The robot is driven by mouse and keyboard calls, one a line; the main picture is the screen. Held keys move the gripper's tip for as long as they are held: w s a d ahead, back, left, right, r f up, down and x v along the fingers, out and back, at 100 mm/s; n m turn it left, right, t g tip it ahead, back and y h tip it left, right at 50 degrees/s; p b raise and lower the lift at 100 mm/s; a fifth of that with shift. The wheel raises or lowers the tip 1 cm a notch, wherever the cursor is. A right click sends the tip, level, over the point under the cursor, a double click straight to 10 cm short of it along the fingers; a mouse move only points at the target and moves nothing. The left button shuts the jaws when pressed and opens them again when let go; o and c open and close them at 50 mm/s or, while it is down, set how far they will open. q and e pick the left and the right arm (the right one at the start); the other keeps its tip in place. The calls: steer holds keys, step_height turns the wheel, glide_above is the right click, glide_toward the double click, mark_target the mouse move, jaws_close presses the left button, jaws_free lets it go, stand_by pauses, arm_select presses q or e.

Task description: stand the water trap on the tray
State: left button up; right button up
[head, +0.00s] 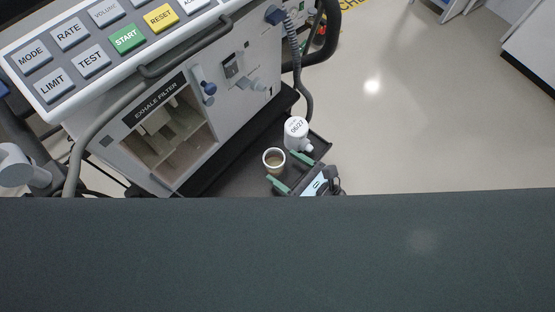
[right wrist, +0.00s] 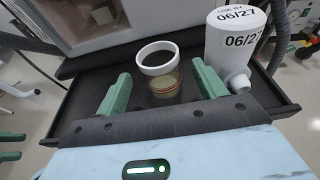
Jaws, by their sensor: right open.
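The water trap (head: 274,160) is a small clear cup with a white rim. In the right wrist view the trap (right wrist: 159,70) appears to stand upright on the dark tray (right wrist: 84,101), with reddish-brown bands low in its bowl. My right gripper (head: 290,171) is open and empty. In the right wrist view its green fingers (right wrist: 163,90) lie to either side of the trap, with gaps on both sides. Two green fingertips apart at the left edge of that view look like my left gripper (right wrist: 11,146); the head view does not show it.
A white canister marked 06/27 (head: 296,130) stands on the tray close to the right finger; it also shows in the right wrist view (right wrist: 233,45). The ventilator (head: 148,124) with its open exhale filter bay rises behind the tray. A hose (head: 296,55) hangs near the canister.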

steer(key=v, duration=0.6)
steer(key=shift+s+d+b, duration=0.15)
steer(key=shift+s+b, duration=0.05)
steer(key=shift+b, duration=0.1)
steer(key=shift+s+d+r, duration=0.25)
steer(key=shift+s+d, duration=0.2)
steer(key=shift+d, duration=0.1)
